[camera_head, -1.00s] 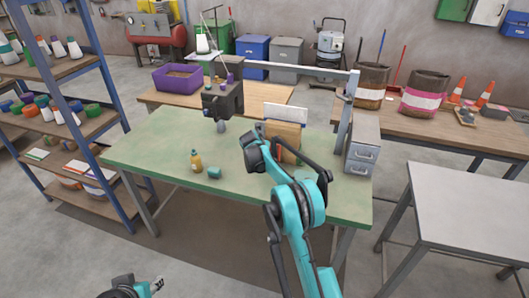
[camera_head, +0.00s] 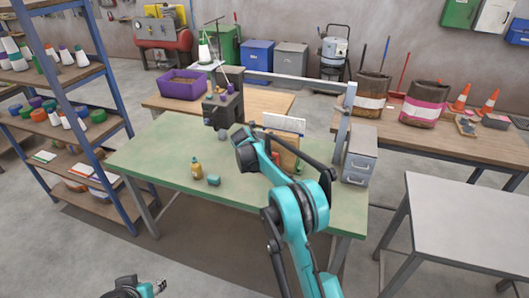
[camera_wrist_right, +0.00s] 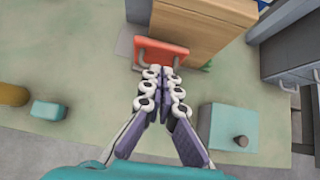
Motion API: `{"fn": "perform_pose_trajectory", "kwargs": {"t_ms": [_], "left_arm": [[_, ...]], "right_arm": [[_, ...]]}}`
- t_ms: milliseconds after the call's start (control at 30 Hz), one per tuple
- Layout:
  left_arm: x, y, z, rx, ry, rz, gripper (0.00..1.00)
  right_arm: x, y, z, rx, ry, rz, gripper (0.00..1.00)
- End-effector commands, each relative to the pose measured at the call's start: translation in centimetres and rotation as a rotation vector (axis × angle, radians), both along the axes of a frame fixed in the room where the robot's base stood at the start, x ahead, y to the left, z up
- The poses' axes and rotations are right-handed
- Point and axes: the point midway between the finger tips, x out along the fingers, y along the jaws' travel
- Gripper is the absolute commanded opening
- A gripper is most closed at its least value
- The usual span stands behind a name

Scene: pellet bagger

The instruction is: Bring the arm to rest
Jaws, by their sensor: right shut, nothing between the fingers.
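My right arm (camera_head: 293,212) is bent over the right half of the green bench (camera_head: 150,160). In the right wrist view my right gripper (camera_wrist_right: 164,78) is shut with nothing in it. Its tips point towards a red handled piece (camera_wrist_right: 160,52) beside a wooden box (camera_wrist_right: 195,28); I cannot tell whether they touch it. In the head view the right fingers are hidden behind the arm. My left gripper (camera_head: 157,287) shows only partly at the bottom left edge, away from the bench, and its fingers are unclear.
A teal box with a dark knob (camera_wrist_right: 228,128) is right of the right gripper. A grey drawer cabinet (camera_head: 359,165) stands at the bench's right end. The bench's left part is clear.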

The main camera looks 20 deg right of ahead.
Motion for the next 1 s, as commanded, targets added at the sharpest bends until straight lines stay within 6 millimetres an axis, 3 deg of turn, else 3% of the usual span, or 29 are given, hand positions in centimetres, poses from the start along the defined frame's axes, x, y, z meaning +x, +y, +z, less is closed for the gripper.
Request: {"fn": "perform_pose_trajectory", "kwargs": {"t_ms": [567,667,767,867,1000], "left_arm": [[0.0,0.0,0.2,0.000,0.000,0.000,0.40],[0.0,0.0,0.0,0.000,0.000,0.000,0.40],[0.0,0.0,-0.4,0.000,0.000,0.000,0.40],[0.0,0.0,-1.1,0.000,0.000,0.000,0.40],[0.0,0.0,-2.0,0.000,0.000,0.000,0.40]], "right_arm": [[-0.3,0.3,0.7,0.003,-0.002,-0.004,0.00],[-1.0,0.3,1.6,0.040,-0.019,-0.037,0.00],[-3.1,0.4,3.4,0.135,-0.063,-0.124,0.00],[-6.5,0.5,5.9,0.284,-0.127,-0.262,0.00],[-12.5,0.8,8.8,0.513,-0.218,-0.484,0.00]]}}
